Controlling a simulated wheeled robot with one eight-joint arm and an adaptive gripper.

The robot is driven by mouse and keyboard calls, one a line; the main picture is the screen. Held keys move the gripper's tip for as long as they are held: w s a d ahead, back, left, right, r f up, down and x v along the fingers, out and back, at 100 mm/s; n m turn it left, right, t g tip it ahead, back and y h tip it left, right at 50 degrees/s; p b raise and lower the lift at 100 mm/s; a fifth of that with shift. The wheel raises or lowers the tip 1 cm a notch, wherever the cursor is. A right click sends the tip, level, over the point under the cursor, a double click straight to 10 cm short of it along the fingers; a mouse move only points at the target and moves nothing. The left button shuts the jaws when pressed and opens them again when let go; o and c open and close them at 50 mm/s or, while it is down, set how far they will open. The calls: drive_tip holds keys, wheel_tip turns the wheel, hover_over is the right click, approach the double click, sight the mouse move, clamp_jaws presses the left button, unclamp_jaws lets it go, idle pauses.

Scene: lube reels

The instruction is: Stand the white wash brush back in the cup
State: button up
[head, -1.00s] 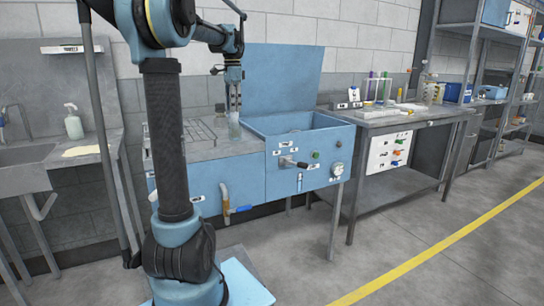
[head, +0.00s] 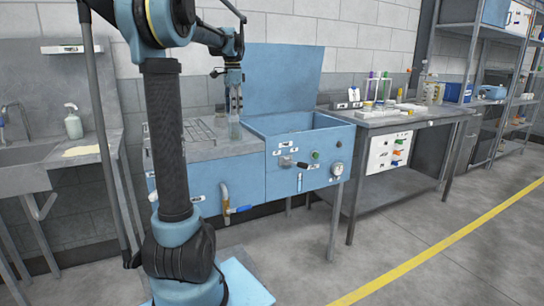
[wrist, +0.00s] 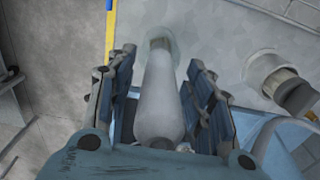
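The white wash brush (wrist: 158,100) shows in the wrist view as a long pale handle between the two fingers of my gripper (wrist: 162,62). Its far end points away from the camera, at a pale ringed shape that may be the cup (wrist: 160,38). I cannot tell whether the brush stands in it or hangs above it. The fingers lie close on both sides of the handle; firm contact is not clear. In the head view my gripper (head: 235,105) points down over a clear, cup-like vessel (head: 235,130) on the grey counter, beside the blue basin.
The blue basin (head: 300,122) with its raised lid (head: 282,80) is right of the gripper. A wire rack (head: 200,130) lies to the left on the counter. In the wrist view a dark-topped fitting (wrist: 292,92) stands to the right. A bench (head: 390,118) with tubes is farther right.

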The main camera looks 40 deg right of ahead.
drive_tip(key=shift+r, duration=0.15)
wheel_tip(320, 180, up, 12)
drive_tip(key=shift+f, duration=0.15)
idle(0.3)
idle(0.5)
